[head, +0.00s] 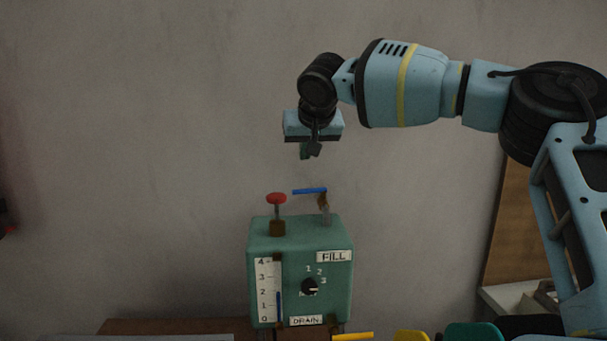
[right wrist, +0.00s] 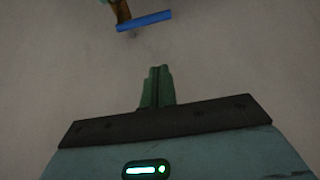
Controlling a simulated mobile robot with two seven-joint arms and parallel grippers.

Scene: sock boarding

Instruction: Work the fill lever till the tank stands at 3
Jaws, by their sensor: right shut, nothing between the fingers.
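The tank is a green box (head: 300,240) with a white gauge strip (head: 264,290) marked 0 to 4. The blue column (head: 278,308) in the gauge reaches about the 2 mark. The blue fill lever (head: 310,191) stands on a post at the top right, above the FILL label (head: 334,257), its handle pointing left. It also shows at the top of the right wrist view (right wrist: 145,21). My right gripper (head: 310,153) is shut and empty, above the lever and apart from it. Its closed fingers show in the wrist view (right wrist: 156,85). My left gripper is not in view.
A red knob (head: 276,198) stands on the box's top left, close to the lever. A dark dial (head: 309,287) with numbers 1 to 3 is on the front. A yellow handle (head: 352,336) is low, right of the DRAIN label (head: 306,321). Air around the gripper is clear.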

